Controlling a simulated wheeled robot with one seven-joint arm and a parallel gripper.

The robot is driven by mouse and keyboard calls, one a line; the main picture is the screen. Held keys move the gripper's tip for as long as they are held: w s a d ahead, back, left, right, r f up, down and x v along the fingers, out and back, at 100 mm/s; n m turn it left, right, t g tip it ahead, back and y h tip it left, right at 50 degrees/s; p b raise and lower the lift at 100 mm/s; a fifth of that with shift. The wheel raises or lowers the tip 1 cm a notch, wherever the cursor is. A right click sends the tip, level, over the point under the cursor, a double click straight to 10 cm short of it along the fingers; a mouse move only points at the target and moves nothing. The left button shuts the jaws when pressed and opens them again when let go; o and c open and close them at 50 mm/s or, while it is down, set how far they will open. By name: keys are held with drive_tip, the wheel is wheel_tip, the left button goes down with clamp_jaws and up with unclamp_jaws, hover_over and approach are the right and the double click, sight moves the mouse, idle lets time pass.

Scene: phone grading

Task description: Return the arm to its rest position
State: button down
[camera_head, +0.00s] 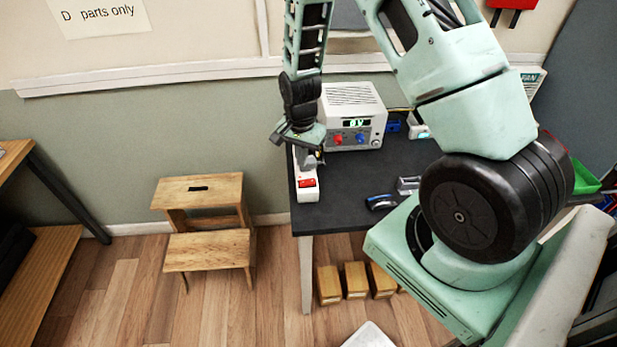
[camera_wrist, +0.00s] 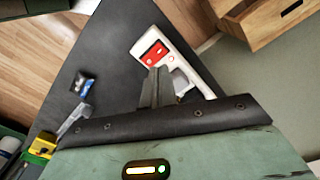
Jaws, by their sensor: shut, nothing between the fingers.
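My gripper (camera_head: 309,158) is at the end of my raised arm, over the left end of the dark table (camera_head: 345,190). It points down and its fingers are shut and empty. In the wrist view the closed fingers (camera_wrist: 165,88) show in front of a white power strip (camera_wrist: 172,48) with a red switch. In the head view the power strip (camera_head: 307,187) lies along the table's left edge, just below my gripper. Whether the fingertips touch it I cannot tell.
A power supply (camera_head: 352,115) stands at the table's back, right of my gripper. A blue-and-black item (camera_head: 381,202) and a grey item (camera_head: 408,185) lie near the front edge. A wooden step stool (camera_head: 208,251) stands on the floor left of the table. Wooden boxes (camera_head: 356,280) sit below.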

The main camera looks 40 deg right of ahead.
idle(0.5)
drive_tip(key=s+a+r+n+b, duration=0.1)
drive_tip(key=s+a+r+n, duration=0.25)
drive_tip(key=a, duration=0.25)
drive_tip(key=s+a+r+n+y, duration=0.1)
drive_tip(key=s+a+r+n, duration=0.15)
drive_tip(key=a+r, duration=0.3)
drive_tip(key=s+a+r+n+b, duration=0.1)
drive_tip(key=s+a+r+n, duration=0.1)
drive_tip(key=a+r+n, duration=0.35)
drive_tip(key=s+a+r+n, duration=0.1)
drive_tip(key=s+a+n, duration=0.1)
drive_tip(key=s, duration=0.3)
drive_tip(key=s+a+r+n+b, duration=0.1)
drive_tip(key=s+a+r+n, duration=0.1)
drive_tip(key=s, duration=0.4)
drive_tip(key=s+a+r+n, duration=0.1)
drive_tip(key=s+a+n, duration=0.2)
drive_tip(key=s+n, duration=0.2)
drive_tip(key=shift+s+a+r+b, duration=0.15)
drive_tip(key=shift+a+b, duration=0.1)
drive_tip(key=shift+b, duration=0.05)
drive_tip(key=shift+d, duration=0.1)
